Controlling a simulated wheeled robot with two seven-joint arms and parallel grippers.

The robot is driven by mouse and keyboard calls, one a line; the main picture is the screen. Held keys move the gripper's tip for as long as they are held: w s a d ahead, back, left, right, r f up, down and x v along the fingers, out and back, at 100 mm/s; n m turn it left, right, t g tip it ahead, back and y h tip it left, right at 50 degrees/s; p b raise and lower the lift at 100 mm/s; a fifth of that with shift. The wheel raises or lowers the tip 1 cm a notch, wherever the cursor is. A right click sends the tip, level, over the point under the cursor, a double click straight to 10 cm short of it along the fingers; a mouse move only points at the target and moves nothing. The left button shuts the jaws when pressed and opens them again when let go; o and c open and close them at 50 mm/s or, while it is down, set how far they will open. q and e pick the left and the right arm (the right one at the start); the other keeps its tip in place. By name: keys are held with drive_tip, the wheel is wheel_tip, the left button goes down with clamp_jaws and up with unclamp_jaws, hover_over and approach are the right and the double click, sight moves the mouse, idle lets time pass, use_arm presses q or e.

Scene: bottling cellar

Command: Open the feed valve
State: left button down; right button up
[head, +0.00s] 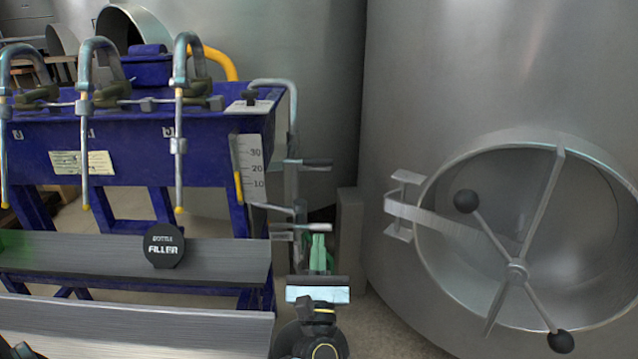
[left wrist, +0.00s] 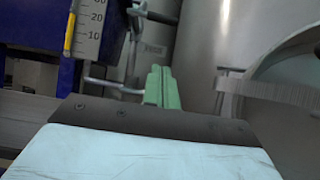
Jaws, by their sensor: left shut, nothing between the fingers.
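The feed pipe (head: 292,120) runs down the right end of the blue filler. Two lever handles stick out sideways there, an upper dark-gripped one (head: 316,163) and a lower pale one (head: 315,227). I cannot tell which is the feed valve's. My left gripper (head: 318,240) has green fingers, shut and empty, pointing forward just below and in front of the lower lever; contact cannot be told. In the left wrist view the shut fingers (left wrist: 162,78) stand right of a pale lever (left wrist: 115,87), with a dark-ended lever (left wrist: 155,15) above. My right gripper is not in view.
A large steel tank with a round hatch (head: 420,218) and spoked handle stands close on the right. The blue filler body (head: 110,150) with several spouts and a level scale (head: 250,165) is on the left. A grey bench rail (head: 100,255) lies below the spouts.

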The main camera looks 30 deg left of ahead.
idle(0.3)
use_arm(q)
drive_tip(key=s+r+x, duration=0.1)
drive_tip(key=r+x, duration=0.1)
drive_tip(key=x, duration=1)
drive_tip(key=shift+d+r, duration=0.2)
drive_tip(key=shift+r, duration=0.2)
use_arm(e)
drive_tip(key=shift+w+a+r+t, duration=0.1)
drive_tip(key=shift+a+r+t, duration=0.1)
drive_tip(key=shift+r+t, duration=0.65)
use_arm(q)
drive_tip(key=shift+w, duration=0.1)
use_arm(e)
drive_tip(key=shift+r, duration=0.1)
use_arm(q)
drive_tip(key=shift+n+b, duration=0.3)
drive_tip(key=shift+b, duration=0.05)
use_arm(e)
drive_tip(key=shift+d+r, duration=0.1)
use_arm(q)
drive_tip(key=shift+d+r+n+g+y, duration=0.1)
drive_tip(key=shift+r+n+g+y, duration=0.1)
drive_tip(key=shift+n+g+y, duration=0.35)
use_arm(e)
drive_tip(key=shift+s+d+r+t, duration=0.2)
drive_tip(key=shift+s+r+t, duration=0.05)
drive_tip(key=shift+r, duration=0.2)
